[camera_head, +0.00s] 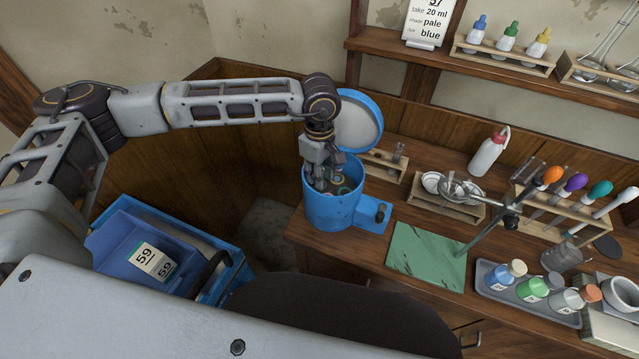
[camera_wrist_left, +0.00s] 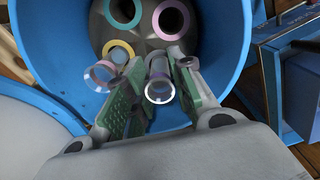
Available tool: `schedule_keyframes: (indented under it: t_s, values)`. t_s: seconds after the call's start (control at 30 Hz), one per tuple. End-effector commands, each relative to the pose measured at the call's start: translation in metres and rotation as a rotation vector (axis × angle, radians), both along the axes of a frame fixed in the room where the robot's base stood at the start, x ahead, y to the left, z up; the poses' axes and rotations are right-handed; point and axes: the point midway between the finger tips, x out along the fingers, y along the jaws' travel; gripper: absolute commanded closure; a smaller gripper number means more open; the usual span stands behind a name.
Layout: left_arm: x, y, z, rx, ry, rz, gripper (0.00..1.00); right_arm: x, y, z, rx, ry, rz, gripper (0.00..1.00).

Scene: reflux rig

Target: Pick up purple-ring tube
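The blue round tub (camera_head: 331,208) stands open on the bench, with several ringed tubes in its dark rotor. In the left wrist view, a clear tube with a pale, whitish-purple ring (camera_wrist_left: 160,92) stands between my fingers. My left gripper (camera_head: 322,183) points down into the tub; in the wrist view its green-padded fingers (camera_wrist_left: 160,78) are on both sides of this tube. They look apart, with narrow gaps, and I see no clear grip. A tube with a pinkish ring (camera_wrist_left: 103,75) is just outside the left finger. My right gripper is out of view.
Teal (camera_wrist_left: 122,12), pink (camera_wrist_left: 171,20) and yellow (camera_wrist_left: 118,50) rings sit deeper in the tub. The tub's raised lid (camera_head: 358,124) is behind it. A green mat (camera_head: 427,256) and a wooden rack (camera_head: 388,164) lie to the right. A blue bin (camera_head: 135,250) is at lower left.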

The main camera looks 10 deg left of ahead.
Motion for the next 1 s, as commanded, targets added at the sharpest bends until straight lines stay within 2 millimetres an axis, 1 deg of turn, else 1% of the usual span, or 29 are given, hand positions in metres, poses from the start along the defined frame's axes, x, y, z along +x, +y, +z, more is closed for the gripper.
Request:
schedule_keyframes:
  t_s: [0.27, 0.53, 0.7, 0.73, 1.0]
  values:
    - [0.000, 0.000, -0.004, 0.000, -0.001, 0.000, 0.76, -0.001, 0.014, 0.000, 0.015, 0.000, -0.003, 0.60]
    - [0.000, 0.000, -0.003, 0.000, -0.001, 0.000, 0.76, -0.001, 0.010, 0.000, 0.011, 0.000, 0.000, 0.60]
    - [0.000, 0.000, -0.003, 0.000, -0.001, 0.000, 0.98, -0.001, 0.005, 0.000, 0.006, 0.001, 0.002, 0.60]
    - [0.000, 0.000, -0.003, 0.000, -0.001, 0.000, 0.99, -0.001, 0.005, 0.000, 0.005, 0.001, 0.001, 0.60]
    - [0.000, 0.000, -0.003, 0.000, -0.001, 0.000, 1.00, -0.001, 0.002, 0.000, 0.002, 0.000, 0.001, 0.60]
